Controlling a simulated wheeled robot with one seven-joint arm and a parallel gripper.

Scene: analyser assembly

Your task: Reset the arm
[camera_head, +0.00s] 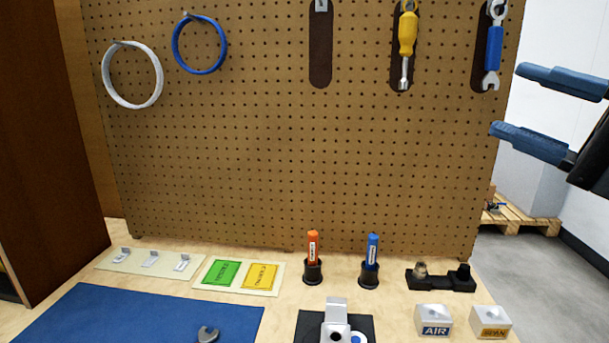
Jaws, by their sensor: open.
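My gripper (522,107) is at the right edge of the head view, in front of the pegboard's right edge and well above the bench. Its two blue fingers point left and stand apart, with nothing between them. My arm behind it is mostly out of frame.
A pegboard (290,150) holds a white coil (107,85), a blue coil (176,52), a yellow screwdriver (407,35) and a blue-handled wrench (494,48). On the bench are a blue mat (130,315), an orange marker (313,245), a blue marker (372,250), and AIR (433,321) and SPAN (491,321) blocks.

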